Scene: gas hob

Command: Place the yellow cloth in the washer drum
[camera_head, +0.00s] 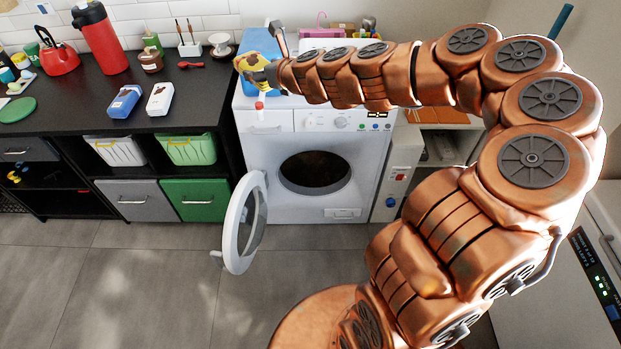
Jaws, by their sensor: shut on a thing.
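The yellow cloth (248,62) is above the left part of the washer top, at the end of my copper-coloured arm. My gripper (262,72) is shut on the cloth, and its fingers are small and partly hidden in this view. The white washer (268,150) stands against the wall. Its round door (245,222) is swung open to the left. The dark drum (315,171) shows through the opening, below and to the right of my gripper.
A blue item (271,46) is behind the cloth on the washer top. A black counter (75,112) with a red kettle (59,60) and a red flask (99,38) is at left. The grey floor (140,280) in front is clear.

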